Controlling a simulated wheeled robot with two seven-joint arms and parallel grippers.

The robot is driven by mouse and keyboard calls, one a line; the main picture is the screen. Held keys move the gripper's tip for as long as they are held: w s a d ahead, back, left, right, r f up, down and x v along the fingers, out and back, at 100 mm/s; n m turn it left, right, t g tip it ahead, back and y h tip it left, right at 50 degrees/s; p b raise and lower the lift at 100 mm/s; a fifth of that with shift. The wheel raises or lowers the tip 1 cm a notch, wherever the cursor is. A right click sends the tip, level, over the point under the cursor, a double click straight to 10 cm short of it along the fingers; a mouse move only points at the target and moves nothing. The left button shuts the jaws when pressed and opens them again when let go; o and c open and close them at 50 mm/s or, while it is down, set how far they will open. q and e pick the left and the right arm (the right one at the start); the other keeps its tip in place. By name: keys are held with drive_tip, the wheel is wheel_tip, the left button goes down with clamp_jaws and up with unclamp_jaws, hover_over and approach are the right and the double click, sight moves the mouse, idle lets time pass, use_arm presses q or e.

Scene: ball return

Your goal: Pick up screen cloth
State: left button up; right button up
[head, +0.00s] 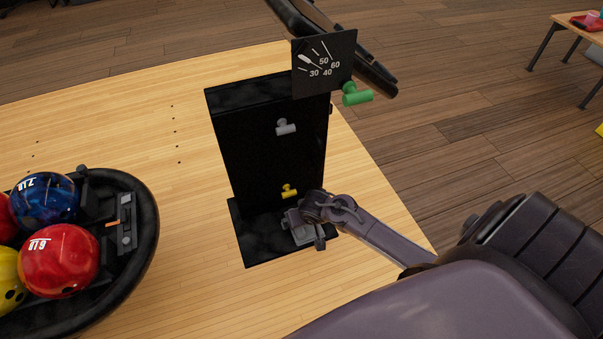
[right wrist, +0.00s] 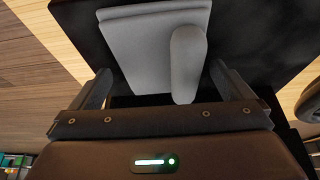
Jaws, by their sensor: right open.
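A grey flat, folded-looking pad with a rounded grey grip on top, which I take to be the screen cloth (right wrist: 140,50), lies on a black surface in the right wrist view. My right gripper (right wrist: 160,70) is open, with one finger on each side of the pad's near part. I cannot tell whether the fingers touch it. In the head view my right gripper (head: 312,230) is low at the foot of the black stand (head: 265,150). A light grey patch beside it may be the cloth, mostly hidden. My left gripper is not in view.
A ball rack (head: 148,225) with several bowling balls stands at left. Bare wooden floor lies between rack and stand.

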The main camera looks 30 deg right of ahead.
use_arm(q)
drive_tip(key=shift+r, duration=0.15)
use_arm(e)
drive_tip(key=shift+f, duration=0.2)
idle(0.4)
drive_tip(key=c, duration=0.9)
drive_tip(key=shift+r, duration=0.1)
